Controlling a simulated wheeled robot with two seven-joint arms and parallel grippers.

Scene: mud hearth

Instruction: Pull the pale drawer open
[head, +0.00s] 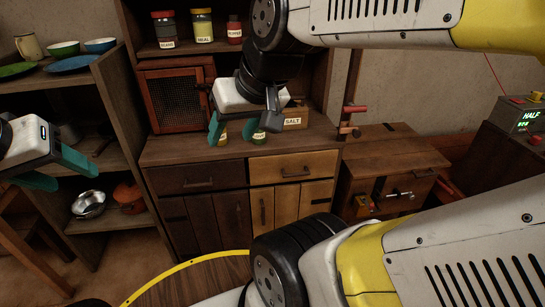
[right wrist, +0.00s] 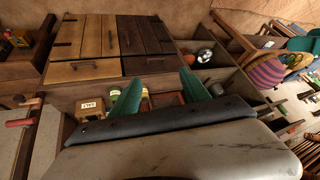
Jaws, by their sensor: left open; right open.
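The pale drawer (head: 312,165) is the right one of two drawers under the cabinet's top in the head view. It looks shut, flush with the dark drawer (head: 180,178) beside it, and has a dark bar handle (head: 295,173). It also shows in the right wrist view (right wrist: 70,74), upside down. My right gripper (head: 237,132) is open and empty, with green fingers above the counter, up and left of the pale drawer and apart from its handle. My left gripper (head: 62,172) is open and empty at the far left, by the shelf.
On the counter are a salt box (head: 294,118) and small jars partly behind my right gripper. A red mesh-front cabinet (head: 178,98) stands behind. A wooden chest (head: 392,160) with latches stands to the right. A round table (head: 185,284) is in front, below.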

